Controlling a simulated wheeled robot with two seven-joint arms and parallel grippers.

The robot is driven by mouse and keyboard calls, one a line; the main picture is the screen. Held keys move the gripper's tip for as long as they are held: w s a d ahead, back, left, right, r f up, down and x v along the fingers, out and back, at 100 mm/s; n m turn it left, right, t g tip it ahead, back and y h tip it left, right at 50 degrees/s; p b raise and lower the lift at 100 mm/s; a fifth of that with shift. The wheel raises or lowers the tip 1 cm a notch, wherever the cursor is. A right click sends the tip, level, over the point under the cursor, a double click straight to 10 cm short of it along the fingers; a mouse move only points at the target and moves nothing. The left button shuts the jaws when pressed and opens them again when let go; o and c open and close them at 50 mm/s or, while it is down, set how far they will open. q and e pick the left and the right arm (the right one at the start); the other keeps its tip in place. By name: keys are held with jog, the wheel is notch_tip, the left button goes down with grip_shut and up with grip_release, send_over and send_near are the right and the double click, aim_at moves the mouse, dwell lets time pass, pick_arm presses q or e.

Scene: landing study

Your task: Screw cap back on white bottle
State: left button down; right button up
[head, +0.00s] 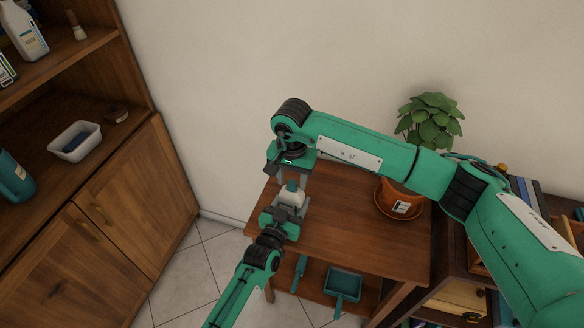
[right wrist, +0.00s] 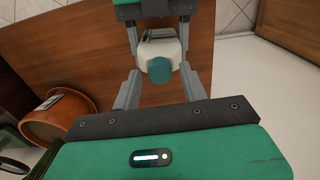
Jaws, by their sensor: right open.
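The white bottle (head: 292,198) is upright over the near left part of the wooden table, with a teal cap (head: 291,186) on top. My left gripper (head: 288,211) is shut on its body from the near side. In the right wrist view the left fingers flank the bottle (right wrist: 160,48) at the top. My right gripper (head: 290,177) points down from above, open. Its fingers stand on either side of the cap (right wrist: 161,70), with gaps between. The cap sits at the bottle's mouth; I cannot tell whether it is threaded tight.
A potted plant (head: 398,203) stands on the table (head: 335,235) at the right. A teal dustpan (head: 343,284) lies on the shelf below. A wooden cabinet (head: 130,215) with a white tray (head: 75,141) is at the left. The table's middle is clear.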

jog(key=shift+f, duration=0.5)
grip_shut()
